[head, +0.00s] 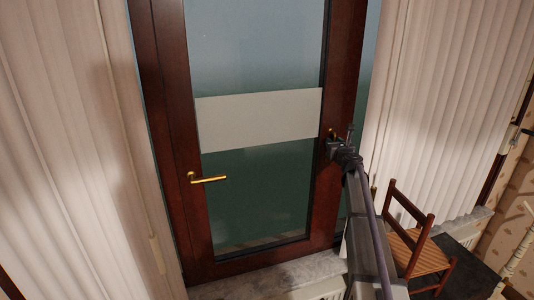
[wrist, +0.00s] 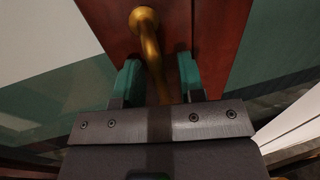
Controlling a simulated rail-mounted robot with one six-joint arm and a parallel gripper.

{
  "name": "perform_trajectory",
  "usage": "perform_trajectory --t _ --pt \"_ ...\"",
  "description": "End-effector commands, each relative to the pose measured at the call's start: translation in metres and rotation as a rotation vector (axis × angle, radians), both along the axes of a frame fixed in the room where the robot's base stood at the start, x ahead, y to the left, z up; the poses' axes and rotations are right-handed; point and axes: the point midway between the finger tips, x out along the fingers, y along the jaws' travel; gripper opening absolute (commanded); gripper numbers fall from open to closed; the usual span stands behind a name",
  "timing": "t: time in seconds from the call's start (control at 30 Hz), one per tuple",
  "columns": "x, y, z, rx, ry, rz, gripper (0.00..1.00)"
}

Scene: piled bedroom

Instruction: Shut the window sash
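The window sash (head: 196,225) is a dark red-brown wooden frame around glass with a pale band across it. A brass lever handle (head: 208,179) sits on its left stile. My gripper (head: 333,145) is at the right stile, by a second brass handle (head: 332,132). In the wrist view that handle (wrist: 150,45) hangs down between the two green fingers of my gripper (wrist: 158,78). The fingers are apart, with a gap on each side of the handle. The lever's lower end is partly hidden by the gripper body. Whether the sash stands ajar is hard to tell.
Pale pleated curtains hang at left (head: 75,130) and right (head: 445,110). A grey stone sill (head: 265,275) runs below the window. A wooden chair (head: 425,255) stands at the lower right, close to my arm. Teal background shows between the right stile and the right curtain.

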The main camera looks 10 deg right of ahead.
Motion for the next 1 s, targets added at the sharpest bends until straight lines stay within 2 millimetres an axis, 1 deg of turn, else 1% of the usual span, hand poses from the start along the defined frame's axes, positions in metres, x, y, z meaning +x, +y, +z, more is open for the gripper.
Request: perform_trajectory --t 0.17,0.8,0.9,1.0 --pt "-0.01 0.001 0.0 0.0 0.0 0.0 0.36" --pt "-0.062 0.005 0.0 0.0 0.0 0.0 0.36" --pt "-0.068 0.005 0.0 0.0 0.0 0.0 0.36" --pt "-0.07 0.005 0.0 0.0 0.0 0.0 0.36"
